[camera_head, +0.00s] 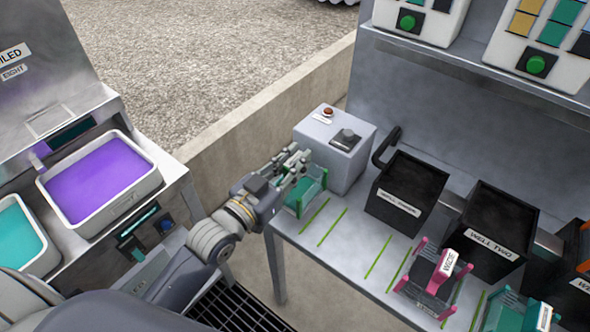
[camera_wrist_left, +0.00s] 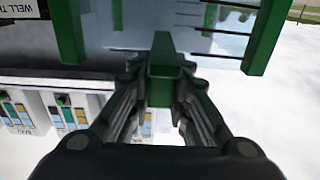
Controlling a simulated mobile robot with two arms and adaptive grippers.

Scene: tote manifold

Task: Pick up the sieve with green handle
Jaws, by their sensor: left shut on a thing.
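The sieve with green handle (camera_head: 318,185) is at the left end of the grey metal table (camera_head: 350,262), next to the grey control box. My left gripper (camera_head: 298,165) reaches it from the left and is shut on its green handle. In the left wrist view the green handle (camera_wrist_left: 165,62) sits between the fingers of the left gripper (camera_wrist_left: 163,92), with green frame bars on both sides. The gripper hides part of the sieve, and I cannot tell whether it touches the table. My right gripper is not in view.
A grey box (camera_head: 342,150) with a red button stands close behind. Black bins (camera_head: 405,190) and (camera_head: 497,230) labelled as wells stand right. A pink-framed sieve (camera_head: 438,272) and a teal one (camera_head: 512,314) are at the front right. Trays of purple (camera_head: 100,178) and teal liquid (camera_head: 15,235) stand left.

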